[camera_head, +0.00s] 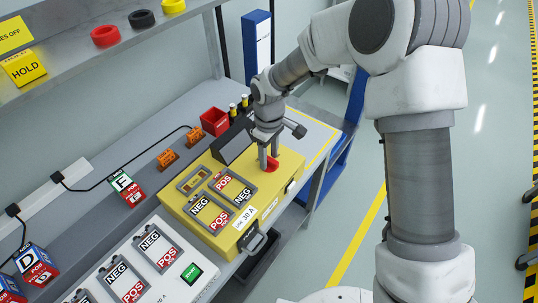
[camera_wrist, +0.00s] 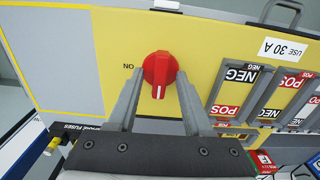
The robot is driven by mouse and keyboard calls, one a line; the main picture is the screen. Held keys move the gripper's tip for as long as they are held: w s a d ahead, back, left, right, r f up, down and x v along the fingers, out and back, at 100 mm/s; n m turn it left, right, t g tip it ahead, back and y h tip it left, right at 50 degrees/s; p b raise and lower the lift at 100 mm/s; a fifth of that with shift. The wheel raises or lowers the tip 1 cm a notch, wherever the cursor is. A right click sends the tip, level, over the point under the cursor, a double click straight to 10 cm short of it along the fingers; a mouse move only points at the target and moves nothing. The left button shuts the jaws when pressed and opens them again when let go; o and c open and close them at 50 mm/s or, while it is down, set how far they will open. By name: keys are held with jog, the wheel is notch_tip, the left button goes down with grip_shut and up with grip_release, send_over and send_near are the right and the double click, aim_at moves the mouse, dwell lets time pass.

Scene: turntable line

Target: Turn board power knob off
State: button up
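The red power knob (camera_wrist: 159,68) is on the yellow board (camera_wrist: 105,51), with an "ON" label beside it that reads upside down in the wrist view. The white mark on the knob points toward my gripper's base in that view. My gripper (camera_wrist: 160,84) has one finger on each side of the knob. The fingers are apart, with narrow gaps seeming to show beside the knob. In the head view, my gripper (camera_head: 268,158) points down at the knob (camera_head: 272,164), which the fingers partly hide.
The board (camera_head: 205,237) carries several POS and NEG modules and a "USE 30 A" label. A white panel (camera_head: 206,262) with a green START button (camera_head: 191,273) lies left of it. A red bin (camera_head: 214,121) and orange clips (camera_head: 167,158) stand behind. A shelf (camera_head: 95,62) overhangs the back.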

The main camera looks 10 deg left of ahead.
aim_at(269, 158)
notch_tip(269, 158, up, 17)
jog(key=shift+r+p, duration=0.2)
jog(key=shift+p, duration=0.2)
dwell(0.6)
jog(key=s+d+r+m+t, duration=0.1)
jog(key=s+d+r+m, duration=0.2)
jog(key=d+r, duration=0.35)
jog(key=s+d+r+m+t, duration=0.2)
jog(key=s+d+r+m, duration=0.1)
jog(key=d, duration=0.6)
jog(key=s+d+m+t, duration=0.2)
jog(key=s+d+m, duration=0.5)
jog(key=s+d, duration=0.4)
jog(key=shift+s+d+m+t, duration=0.3)
jog(key=shift+s+m, duration=0.1)
jog(key=shift+s, duration=0.7)
